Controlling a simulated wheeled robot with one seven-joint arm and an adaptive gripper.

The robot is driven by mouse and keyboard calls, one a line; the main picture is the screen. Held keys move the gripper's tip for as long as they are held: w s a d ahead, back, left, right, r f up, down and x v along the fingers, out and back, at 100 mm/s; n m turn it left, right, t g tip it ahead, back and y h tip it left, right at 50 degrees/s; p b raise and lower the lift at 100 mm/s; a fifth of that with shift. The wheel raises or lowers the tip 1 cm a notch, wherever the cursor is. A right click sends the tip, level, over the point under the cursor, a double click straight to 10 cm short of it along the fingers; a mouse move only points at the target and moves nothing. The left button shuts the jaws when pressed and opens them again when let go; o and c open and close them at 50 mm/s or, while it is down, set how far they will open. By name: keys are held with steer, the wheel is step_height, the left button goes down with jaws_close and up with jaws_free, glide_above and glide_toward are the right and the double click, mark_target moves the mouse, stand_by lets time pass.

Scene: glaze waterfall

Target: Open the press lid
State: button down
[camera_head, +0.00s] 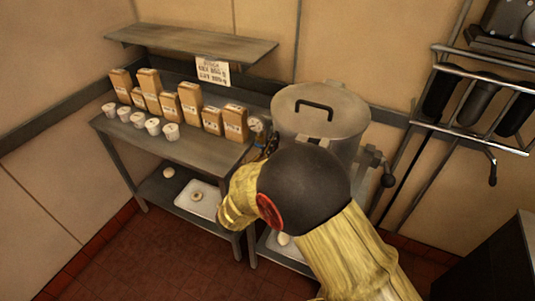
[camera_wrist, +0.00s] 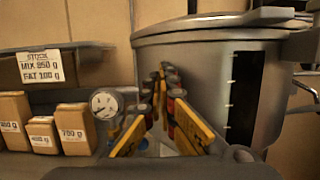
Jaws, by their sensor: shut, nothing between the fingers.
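The press is a big round metal drum (camera_head: 346,150) with a flat metal lid (camera_head: 345,112) lying on top. The lid has a dark bar handle (camera_head: 313,104). In the wrist view the drum wall (camera_wrist: 195,65) fills the middle and right, with the lid's rim (camera_wrist: 195,22) across the top. My gripper (camera_head: 268,143) is at the drum's left side, below the lid, partly hidden by my arm. In the wrist view my gripper (camera_wrist: 163,80) has its yellow-edged fingers together at the tips and empty, in front of the drum wall; I cannot tell whether they touch it.
A metal table (camera_head: 150,138) on the left carries several brown packets (camera_head: 189,103) and white cups (camera_head: 171,131). A round dial (camera_wrist: 104,103) stands left of my fingers. A shelf (camera_head: 190,42) hangs above. A crank (camera_head: 387,179) sticks out right of the drum.

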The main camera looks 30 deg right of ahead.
steer(key=shift+s+r, duration=0.1)
steer(key=shift+r, duration=1.3)
steer(key=shift+r, duration=0.15)
steer(key=w+d+r+g+y+p, duration=0.1)
steer(key=d+r+g+y+p, duration=0.15)
steer(key=r+p, duration=0.9)
steer(key=w+d+r+g+y+p, duration=0.1)
steer(key=w+r+g+y+p, duration=0.15)
steer(key=r+p, duration=0.9)
steer(key=w+d+r+p, duration=0.2)
steer(key=w+d+r, duration=0.4)
steer(key=d, duration=0.2)
steer(key=w+d+r+t+p, duration=0.1)
steer(key=w+d+r+p, duration=0.2)
steer(key=w+d+r, duration=0.3)
steer(key=shift+d+r, duration=0.45)
steer(key=shift+d, duration=0.75)
